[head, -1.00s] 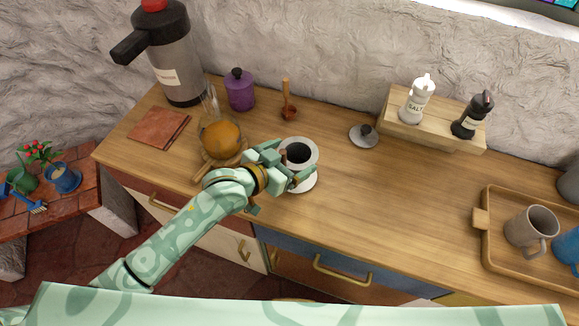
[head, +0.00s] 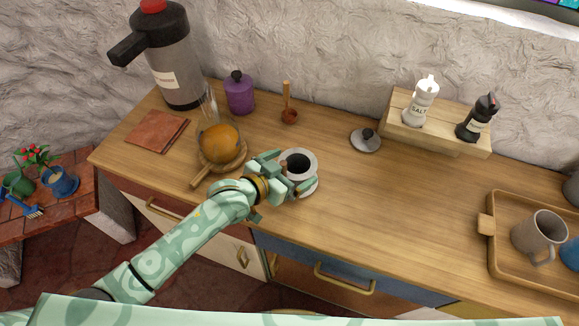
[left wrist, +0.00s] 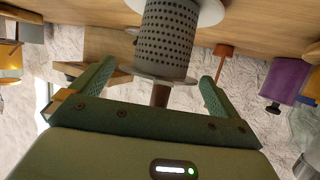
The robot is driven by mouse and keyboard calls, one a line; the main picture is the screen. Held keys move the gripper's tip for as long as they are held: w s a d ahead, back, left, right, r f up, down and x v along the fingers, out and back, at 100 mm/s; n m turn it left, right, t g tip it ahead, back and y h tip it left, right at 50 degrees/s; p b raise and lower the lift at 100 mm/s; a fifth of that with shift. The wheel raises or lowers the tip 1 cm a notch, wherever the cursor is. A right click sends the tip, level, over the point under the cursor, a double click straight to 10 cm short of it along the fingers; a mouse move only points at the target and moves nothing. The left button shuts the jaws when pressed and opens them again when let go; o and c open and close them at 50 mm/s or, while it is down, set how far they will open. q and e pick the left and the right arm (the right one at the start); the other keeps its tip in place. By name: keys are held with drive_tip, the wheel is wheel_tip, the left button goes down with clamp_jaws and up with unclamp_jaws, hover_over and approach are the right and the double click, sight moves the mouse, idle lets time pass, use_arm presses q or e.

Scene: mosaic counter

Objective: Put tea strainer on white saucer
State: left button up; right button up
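The tea strainer (head: 300,157) is a grey perforated cylinder with a pale rim and a dark opening, upright on the counter's middle. In the left wrist view the strainer (left wrist: 167,38) appears upside down, its body against the white saucer (left wrist: 208,12); they seem to touch. In the head view only an edge of the saucer (head: 313,187) shows below it. My left gripper (head: 285,178) is at the strainer's near left side. In the wrist view its fingers (left wrist: 155,88) are spread wide, with the brown handle (left wrist: 160,96) between them, apart from both. My right gripper is out of view.
A purple canister (head: 239,92) and flask (head: 168,70) stand behind. A grey lid (head: 366,142) lies right; a wooden tray (head: 497,262) holds mugs. Counter between strainer and tray is clear.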

use_arm(q)
drive_tip(key=shift+r, duration=0.1)
drive_tip(key=shift+s+a+r, duration=0.15)
drive_tip(key=shift+s+a, duration=0.05)
drive_tip(key=shift+a, duration=0.05)
drive_tip(key=p+v, duration=0.3)
drive_tip(key=v, duration=0.8)
drive_tip(key=shift+s, duration=0.15)
